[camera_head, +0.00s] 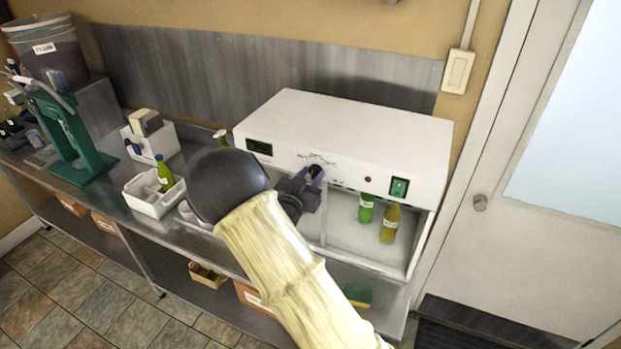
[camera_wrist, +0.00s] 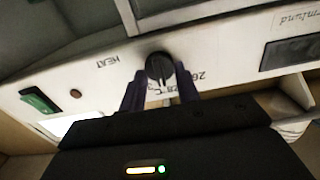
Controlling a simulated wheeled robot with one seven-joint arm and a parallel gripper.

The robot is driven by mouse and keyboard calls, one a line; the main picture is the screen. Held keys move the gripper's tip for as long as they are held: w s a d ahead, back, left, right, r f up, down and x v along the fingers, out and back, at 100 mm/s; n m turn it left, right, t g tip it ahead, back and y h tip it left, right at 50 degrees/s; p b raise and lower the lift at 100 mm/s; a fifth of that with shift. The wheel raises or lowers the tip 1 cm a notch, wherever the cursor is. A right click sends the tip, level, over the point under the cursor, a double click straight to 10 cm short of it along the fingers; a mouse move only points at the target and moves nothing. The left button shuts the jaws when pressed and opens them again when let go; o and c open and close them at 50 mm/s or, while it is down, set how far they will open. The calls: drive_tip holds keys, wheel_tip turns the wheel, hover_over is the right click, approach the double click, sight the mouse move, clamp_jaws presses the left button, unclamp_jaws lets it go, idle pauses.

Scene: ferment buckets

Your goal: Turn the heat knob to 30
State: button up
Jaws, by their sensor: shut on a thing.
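The heat knob (camera_wrist: 160,68) is a round black knob on the white front panel of the heating cabinet (camera_head: 345,133). In the wrist view it lies between the two purple-dark fingers of my gripper (camera_wrist: 160,88), which is shut on it. The panel is upside down in that view, with "HEAT" and partly covered scale numbers near the knob. I cannot read the knob's exact setting. In the head view my gripper (camera_head: 314,174) meets the panel at the knob, which is mostly hidden.
The cabinet has a small display (camera_head: 259,147) and a green switch (camera_head: 399,187). Bottles (camera_head: 389,224) stand inside, below the panel. White bins (camera_head: 153,192) and a green press (camera_head: 68,135) stand left on the metal counter. A door (camera_head: 530,200) is at the right.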

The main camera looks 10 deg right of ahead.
drive_tip(key=shift+f+m+b, duration=0.2)
drive_tip(key=shift+m+b, duration=0.1)
drive_tip(key=shift+b, duration=0.4)
drive_tip(key=shift+f+m+b, duration=0.1)
drive_tip(key=shift+m+b, duration=0.5)
drive_tip(key=shift+b, duration=0.55)
drive_tip(key=m+b, duration=0.2)
drive_tip(key=b, duration=0.3)
drive_tip(key=shift+m+b, duration=0.3)
drive_tip(key=shift+m, duration=0.1)
drive_tip(key=m+b, duration=0.2)
drive_tip(key=b, duration=0.2)
drive_tip(key=shift+s+d+m+b, duration=0.1)
drive_tip(key=shift+m+b, duration=0.25)
drive_tip(key=shift+m, duration=0.05)
drive_tip(key=shift+m+b, duration=0.5)
drive_tip(key=shift+b, duration=0.35)
drive_tip(key=shift+r, duration=0.25)
drive_tip(key=o, duration=1)
drive_tip(key=shift+c, duration=0.2)
